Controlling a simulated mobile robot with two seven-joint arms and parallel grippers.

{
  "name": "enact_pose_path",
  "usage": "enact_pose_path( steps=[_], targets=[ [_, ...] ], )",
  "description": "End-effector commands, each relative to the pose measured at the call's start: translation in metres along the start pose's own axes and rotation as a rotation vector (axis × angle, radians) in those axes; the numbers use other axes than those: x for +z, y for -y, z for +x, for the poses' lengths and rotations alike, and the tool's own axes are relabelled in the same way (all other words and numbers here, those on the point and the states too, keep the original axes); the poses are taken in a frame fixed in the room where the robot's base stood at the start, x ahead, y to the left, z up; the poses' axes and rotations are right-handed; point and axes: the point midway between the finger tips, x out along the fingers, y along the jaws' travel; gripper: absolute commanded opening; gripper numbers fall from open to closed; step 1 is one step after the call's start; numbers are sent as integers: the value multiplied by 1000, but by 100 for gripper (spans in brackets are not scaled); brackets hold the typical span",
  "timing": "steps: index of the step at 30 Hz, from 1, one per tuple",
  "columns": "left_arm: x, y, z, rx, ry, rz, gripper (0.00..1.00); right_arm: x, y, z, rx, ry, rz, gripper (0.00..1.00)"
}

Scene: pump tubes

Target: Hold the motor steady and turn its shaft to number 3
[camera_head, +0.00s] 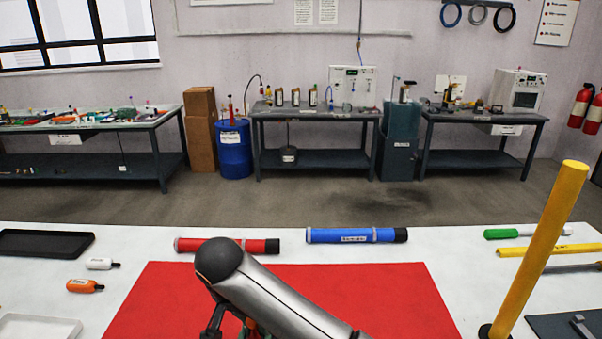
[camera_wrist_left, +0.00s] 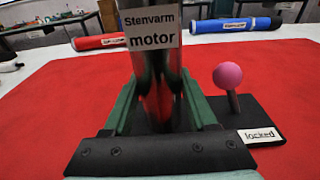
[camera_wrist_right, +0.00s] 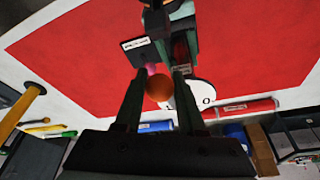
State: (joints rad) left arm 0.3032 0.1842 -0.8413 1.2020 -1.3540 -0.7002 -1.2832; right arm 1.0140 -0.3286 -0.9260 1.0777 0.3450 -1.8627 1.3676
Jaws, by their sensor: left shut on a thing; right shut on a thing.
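The motor (camera_wrist_left: 150,60) is a shiny upright cylinder labelled "Stenvarm motor" in the left wrist view. My left gripper (camera_wrist_left: 160,88) is shut on it. To its right, a pink-ball lever (camera_wrist_left: 228,76) rises from a black base beside a "locked" label (camera_wrist_left: 257,134). My right gripper (camera_wrist_right: 160,82) is shut on an orange knob (camera_wrist_right: 158,88) in the right wrist view. A white dial (camera_wrist_right: 201,94) shows beside the knob; its one visible mark looks like 0. In the head view my right arm hides the motor, and only part of the right gripper (camera_head: 215,320) shows.
A red mat (camera_head: 400,300) lies on the white table. A red tube (camera_head: 258,246) and a blue tube (camera_head: 350,235) lie behind it. A yellow post (camera_head: 545,245) stands at right. An orange bottle (camera_head: 82,286), a white bottle (camera_head: 100,264) and a black tray (camera_head: 45,243) are at left.

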Motion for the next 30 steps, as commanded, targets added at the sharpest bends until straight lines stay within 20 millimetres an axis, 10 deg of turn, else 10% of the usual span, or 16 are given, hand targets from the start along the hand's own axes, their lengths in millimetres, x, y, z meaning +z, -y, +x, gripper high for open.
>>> enact_pose_path(
  steps=[30],
  targets=[
    [3, 2, 1, -4, 6, -3, 0, 8, 11, -2, 50, 7, 153, 0]
  ],
)
